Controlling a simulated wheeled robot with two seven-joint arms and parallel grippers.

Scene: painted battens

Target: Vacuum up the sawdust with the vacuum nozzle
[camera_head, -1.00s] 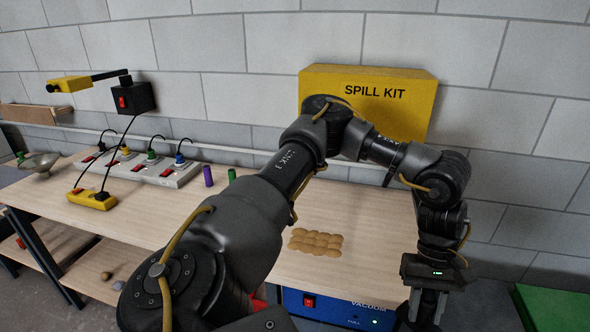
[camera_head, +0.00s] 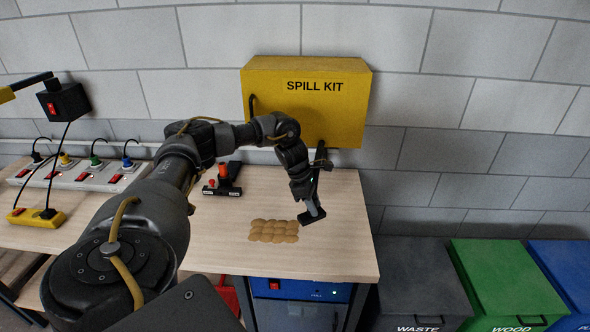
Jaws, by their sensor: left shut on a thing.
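The sawdust (camera_head: 273,231) is a tan, lumpy patch on the wooden tabletop near its front right. My left arm reaches over from the left, and its gripper (camera_head: 309,200) points down just right of and behind the patch. It is shut on the vacuum nozzle (camera_head: 312,217), whose dark, flat head is low by the tabletop, beside the sawdust. I cannot tell if the head touches the table. The blue vacuum (camera_head: 290,289) stands under the table. My right gripper is out of view.
A yellow spill kit box (camera_head: 350,105) is at the wall behind my arm. A black device with orange knobs (camera_head: 228,180) stands left of the gripper. A power strip (camera_head: 80,176) lies far left. Waste bin (camera_head: 415,275) and green wood bin (camera_head: 500,275) are right of the table.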

